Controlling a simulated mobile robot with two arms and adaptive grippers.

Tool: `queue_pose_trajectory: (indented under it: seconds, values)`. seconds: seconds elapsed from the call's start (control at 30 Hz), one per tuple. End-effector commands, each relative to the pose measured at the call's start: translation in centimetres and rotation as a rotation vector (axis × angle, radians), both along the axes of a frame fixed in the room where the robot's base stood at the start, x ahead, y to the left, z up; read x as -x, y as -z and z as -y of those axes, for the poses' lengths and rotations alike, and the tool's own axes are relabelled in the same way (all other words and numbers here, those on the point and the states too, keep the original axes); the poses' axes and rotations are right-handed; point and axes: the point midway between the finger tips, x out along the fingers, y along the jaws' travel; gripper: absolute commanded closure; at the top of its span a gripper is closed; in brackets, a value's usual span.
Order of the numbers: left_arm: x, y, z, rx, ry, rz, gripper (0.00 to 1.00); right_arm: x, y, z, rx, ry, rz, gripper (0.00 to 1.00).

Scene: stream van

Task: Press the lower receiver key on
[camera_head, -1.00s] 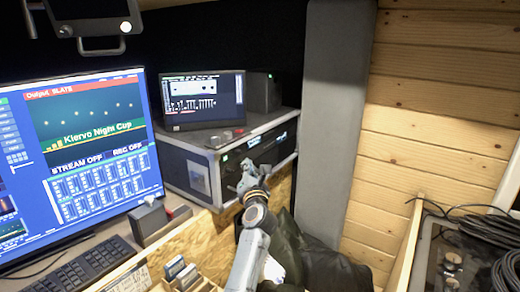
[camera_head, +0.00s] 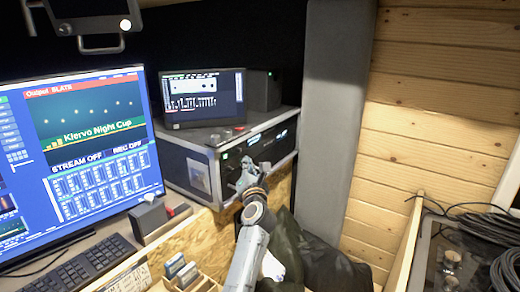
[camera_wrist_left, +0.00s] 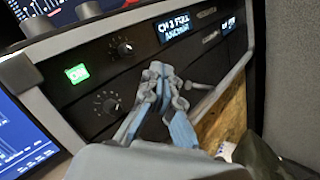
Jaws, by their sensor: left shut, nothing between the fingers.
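The rack case (camera_head: 190,143) stands on the wooden counter behind the monitor, with its dark front panels facing right. In the left wrist view its front (camera_wrist_left: 85,125) shows a lit green ON key (camera_wrist_left: 77,73), two round knobs (camera_wrist_left: 121,47) and a blue display reading "CH 2 FULL" (camera_wrist_left: 173,27). My left gripper (camera_head: 246,168) is shut and empty in front of the panels. In the left wrist view its fingertips (camera_wrist_left: 160,74) cover part of the panel below the display. I cannot tell whether they touch it. I cannot make out which key is the lower receiver key.
A small screen (camera_head: 203,97) and a dark box (camera_head: 263,92) stand on the rack case. A large monitor (camera_head: 95,150), a keyboard (camera_head: 90,268) and card holders (camera_head: 180,270) are at the left. A dark bag (camera_head: 330,262) lies beside my arm. Coiled cables (camera_head: 490,235) lie at the right.

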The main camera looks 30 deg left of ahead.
Motion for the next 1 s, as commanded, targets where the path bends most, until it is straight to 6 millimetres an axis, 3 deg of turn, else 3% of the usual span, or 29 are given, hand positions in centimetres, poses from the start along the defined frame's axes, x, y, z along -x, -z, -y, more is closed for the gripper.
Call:
queue_pose_trajectory:
  seconds: [1.0]
  values:
    - [-0.09,-0.02,-0.91,0.0,0.0,0.0,1.0,0.03,-0.6,-0.02,0.0,0.0,0.0,0.6]
